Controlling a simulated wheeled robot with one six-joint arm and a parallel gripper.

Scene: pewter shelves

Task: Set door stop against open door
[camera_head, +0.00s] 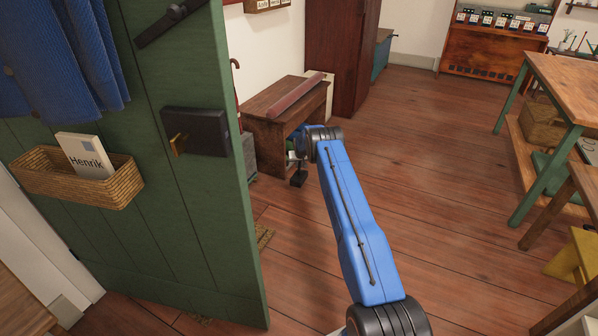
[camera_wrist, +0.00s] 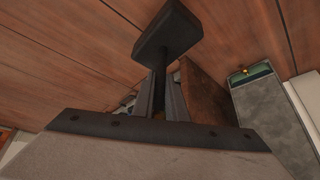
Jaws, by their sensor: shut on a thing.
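The door stop (camera_wrist: 168,30) is a dark block with a narrow stem, and the stem is between the fingers of my gripper (camera_wrist: 163,98) in the wrist view. My gripper is shut on it. In the head view the dark door stop (camera_head: 298,179) hangs below my gripper (camera_head: 298,160), beyond the door's edge and in front of the wooden bench. Its height above the floor is hard to tell. The green door (camera_head: 195,225) stands open at the left, with a black lock box (camera_head: 195,131). The door stop is apart from the door.
A wooden bench (camera_head: 270,100) with a reddish long object (camera_head: 297,96) on top stands behind my gripper. A grey bin (camera_head: 249,157) is beside the bench, partly behind the door. A mat (camera_head: 264,235) shows at the door's edge. The plank floor (camera_head: 440,190) to the right is clear.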

